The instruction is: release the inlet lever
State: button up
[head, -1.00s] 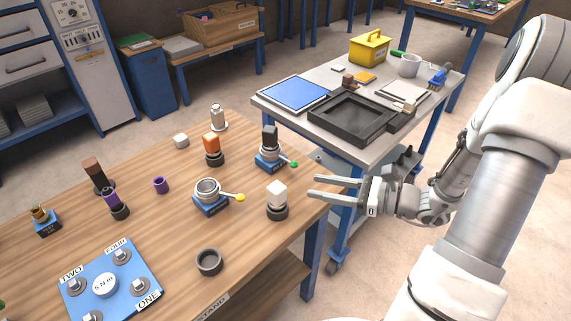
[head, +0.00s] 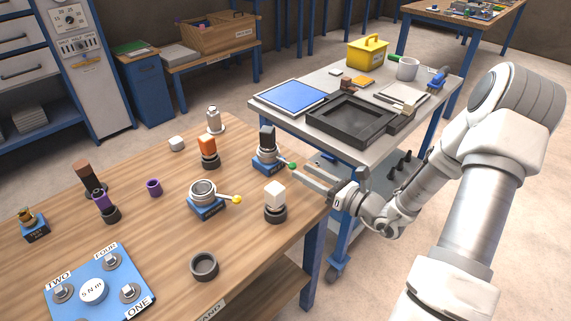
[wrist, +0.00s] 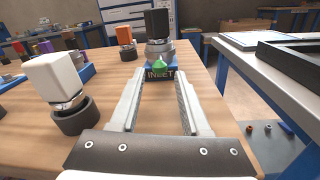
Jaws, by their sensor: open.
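The inlet unit (head: 268,163) is a blue base with a grey collar and a black block on top, near the right edge of the wooden table. Its lever ends in a green knob (head: 292,166) pointing right. In the wrist view the green knob (wrist: 159,65) stands above the "INLET" label (wrist: 160,75), ahead between the two finger lines. My gripper (head: 304,178) is open and empty, with its fingertips just right of and close to the knob. I cannot tell whether the fingertips touch or straddle it.
A white block on a dark ring (head: 275,202) stands close below the gripper; it shows left of the fingers in the wrist view (wrist: 62,85). A yellow-knobbed unit (head: 207,198) sits further left. A grey cart (head: 290,116) with a black tray stands behind.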

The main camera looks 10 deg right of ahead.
aim_at(292, 166)
jog(key=b+x, duration=0.1)
jog(key=x, duration=0.6)
jog(key=shift+w+a, duration=0.15)
jog(key=shift+w, duration=0.05)
grip_shut()
dwell(1.1)
